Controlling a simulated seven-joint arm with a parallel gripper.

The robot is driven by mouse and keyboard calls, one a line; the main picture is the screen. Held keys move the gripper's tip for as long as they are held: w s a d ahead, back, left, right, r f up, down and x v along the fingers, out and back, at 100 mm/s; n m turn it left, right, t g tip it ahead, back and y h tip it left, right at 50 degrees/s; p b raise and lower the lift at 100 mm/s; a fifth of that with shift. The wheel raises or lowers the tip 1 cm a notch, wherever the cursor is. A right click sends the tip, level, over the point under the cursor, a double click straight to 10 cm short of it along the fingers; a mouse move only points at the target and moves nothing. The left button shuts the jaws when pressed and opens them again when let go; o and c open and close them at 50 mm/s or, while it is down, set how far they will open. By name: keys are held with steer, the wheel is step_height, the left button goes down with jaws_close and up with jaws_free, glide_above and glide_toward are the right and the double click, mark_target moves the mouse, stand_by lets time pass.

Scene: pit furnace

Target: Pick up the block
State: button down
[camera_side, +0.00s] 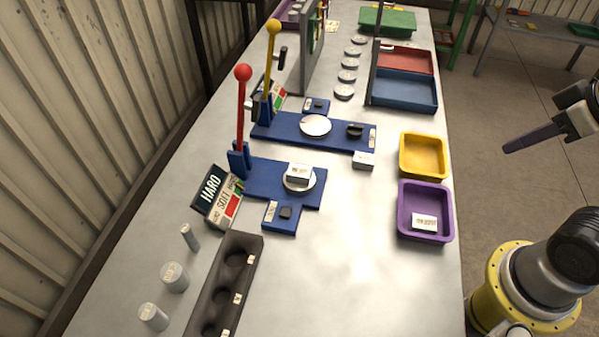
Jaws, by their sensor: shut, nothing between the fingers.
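Three small white blocks with printed labels are in view, and I cannot tell which one the task means. One block (299,172) sits on the silver disc (311,184) of the near blue fixture. A second block (363,161) stands on the bare table beside the far blue fixture. A third block (424,222) lies inside the purple tray (402,225). My gripper (508,149) is off to the right, in the air beyond the table's edge, pointing left. It is shut and empty, apart from all the blocks.
A red-knobbed lever (241,110) and a yellow-knobbed lever (270,70) stand up from the fixtures. A yellow tray (404,158) adjoins the purple one. A dark rack (247,262) and several metal cylinders (174,277) are at the front left. The front-middle table is clear.

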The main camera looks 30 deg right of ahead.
stand_by(0.4)
steer(key=shift+c, duration=1.7)
jaws_free()
